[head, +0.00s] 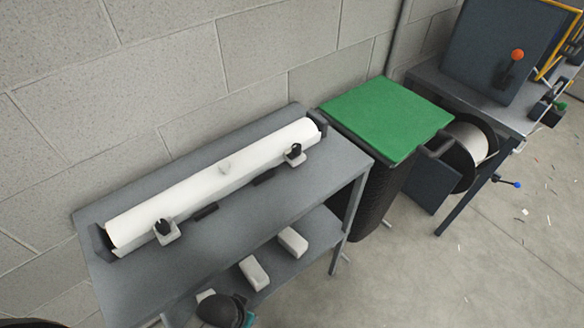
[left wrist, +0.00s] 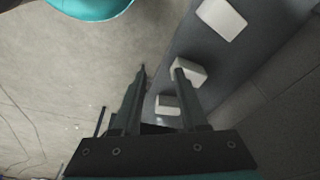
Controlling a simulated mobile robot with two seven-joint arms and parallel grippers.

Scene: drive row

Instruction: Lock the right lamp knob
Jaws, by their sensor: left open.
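The lamp (head: 215,180) is a long white tube housing with dark end caps, lying along the grey table top by the wall. Its right knob (head: 294,151) is a small black knob on a white square block near the far end. The left knob (head: 163,227) looks alike near the close end. I cannot tell how either knob is turned. My left gripper (left wrist: 161,70) is open and empty in the left wrist view, near the lower shelf's white blocks and away from both knobs. In the head view its fingers are not clearly seen. My right gripper is out of view.
White blocks (head: 253,272) lie on the lower shelf and also show in the left wrist view (left wrist: 221,18). A black bin with a green lid (head: 385,115) stands right of the table (head: 130,285). Beyond it are a cable reel (head: 470,145) and a second bench.

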